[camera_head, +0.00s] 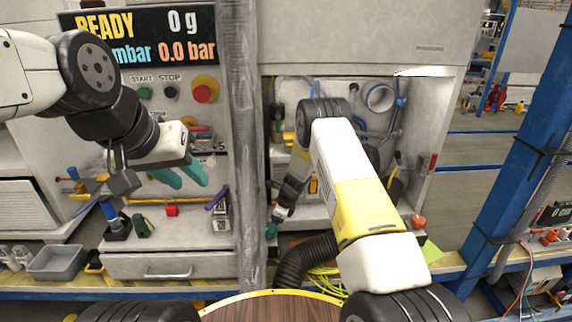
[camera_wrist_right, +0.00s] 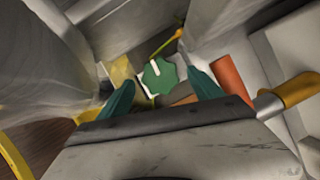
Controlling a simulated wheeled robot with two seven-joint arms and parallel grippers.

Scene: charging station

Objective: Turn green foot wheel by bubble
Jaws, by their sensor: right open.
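The green foot wheel (camera_wrist_right: 160,76), a lobed knob with a white mark, shows in the right wrist view. My right gripper (camera_wrist_right: 159,78) is open, with one teal finger on each side of the wheel in that view; I cannot tell whether they touch it. In the head view my right arm reaches into the open bay, and the teal tip of my right gripper (camera_head: 271,231) is low at the bay's left side. The wheel is not discernible there. My left gripper (camera_head: 182,175) is open and empty before the left panel. I cannot make out a bubble level.
An orange cylinder (camera_wrist_right: 232,76) and an orange-handled metal part (camera_wrist_right: 286,92) stand right of the wheel. Grey walls crowd the right gripper. A grey post (camera_head: 242,140) separates the left panel from the bay. A black corrugated hose (camera_head: 300,262) lies below the bay.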

